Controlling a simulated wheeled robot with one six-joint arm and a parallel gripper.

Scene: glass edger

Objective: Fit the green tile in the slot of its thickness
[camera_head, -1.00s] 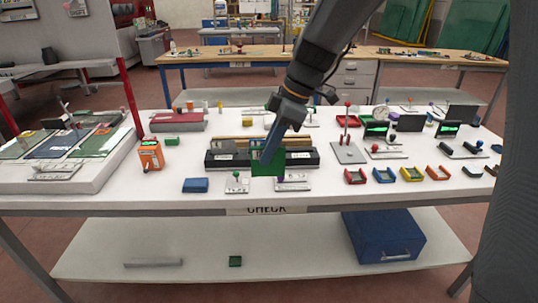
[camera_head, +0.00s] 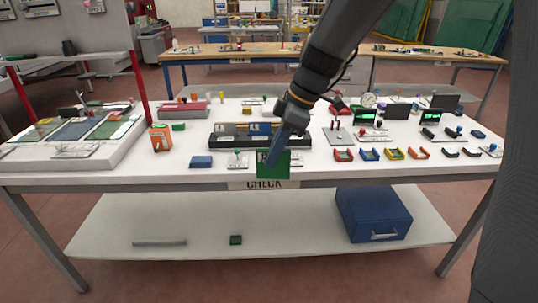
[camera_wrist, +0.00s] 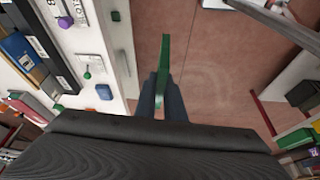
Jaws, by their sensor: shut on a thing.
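The green tile (camera_head: 273,166) is held upright by my gripper (camera_head: 277,150) in front of the table's front edge, with its broad face towards the head camera and a partly hidden letter on it. In the wrist view the tile (camera_wrist: 164,60) shows edge-on between the two fingers of my gripper (camera_wrist: 160,98), over the floor beside the table. A long black rack (camera_head: 225,143) lies on the table behind the tile, with labelled blue and tan pieces along it. My arm and the tile hide part of it, and its slots are not clear.
Small lever stands and a blue block (camera_head: 202,161) lie near the table's front edge. An orange device (camera_head: 160,137) is left of the rack. Several coloured U-shaped holders (camera_head: 394,154) stand to the right. A blue box (camera_head: 373,213) sits on the lower shelf.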

